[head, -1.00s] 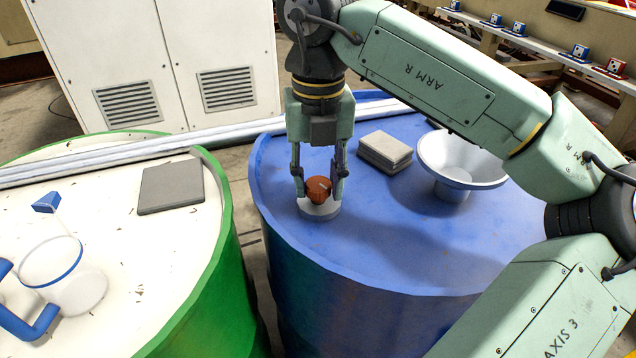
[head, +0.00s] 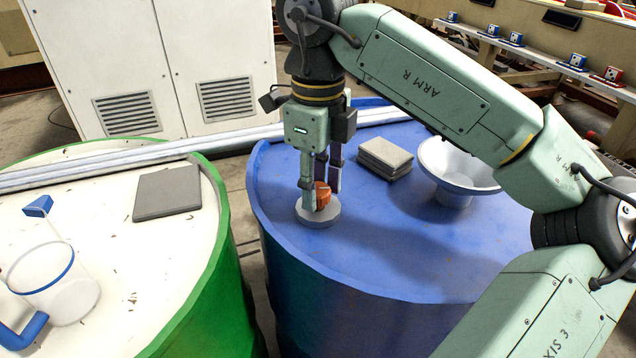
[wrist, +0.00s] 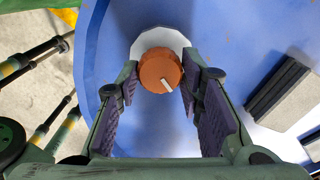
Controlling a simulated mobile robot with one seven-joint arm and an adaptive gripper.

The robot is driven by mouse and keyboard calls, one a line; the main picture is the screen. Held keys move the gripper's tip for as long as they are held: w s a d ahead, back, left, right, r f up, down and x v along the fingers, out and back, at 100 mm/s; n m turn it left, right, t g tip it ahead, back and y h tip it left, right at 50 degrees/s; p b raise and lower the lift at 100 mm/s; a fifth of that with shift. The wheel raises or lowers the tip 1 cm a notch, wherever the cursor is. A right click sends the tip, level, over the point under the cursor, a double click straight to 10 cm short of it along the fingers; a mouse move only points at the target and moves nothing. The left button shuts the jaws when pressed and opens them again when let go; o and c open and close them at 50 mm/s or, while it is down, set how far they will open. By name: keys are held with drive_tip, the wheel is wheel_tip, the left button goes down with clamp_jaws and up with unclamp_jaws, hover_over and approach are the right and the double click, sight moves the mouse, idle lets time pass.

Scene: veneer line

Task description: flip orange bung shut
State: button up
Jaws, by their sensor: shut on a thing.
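The orange bung (head: 323,196) sits on a round grey collar (head: 318,214) near the left edge of the blue drum's top (head: 405,240). My gripper (head: 322,195) points down at it, with its fingers on both sides of the bung, shut on it. In the wrist view the bung (wrist: 160,73) shows a white mark on its face, pointing to the lower right, and lies between the purple finger pads (wrist: 160,85). The collar's pale rim (wrist: 160,40) shows behind it. In the head view the fingers hide part of the bung.
A stack of grey pads (head: 384,158) and a white funnel (head: 455,170) stand on the blue drum, right of my gripper. A green drum (head: 225,250) at left bears a grey plate (head: 167,192) and a clear jug (head: 55,285). A pale rail (head: 100,168) runs behind.

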sight(318, 189)
drive_tip(key=shift+n, duration=1.2)
drive_tip(key=o, duration=1.2)
drive_tip(key=shift+c, duration=0.2)
drive_tip(key=shift+r, duration=0.15)
wheel_tip(318, 189, up, 12)
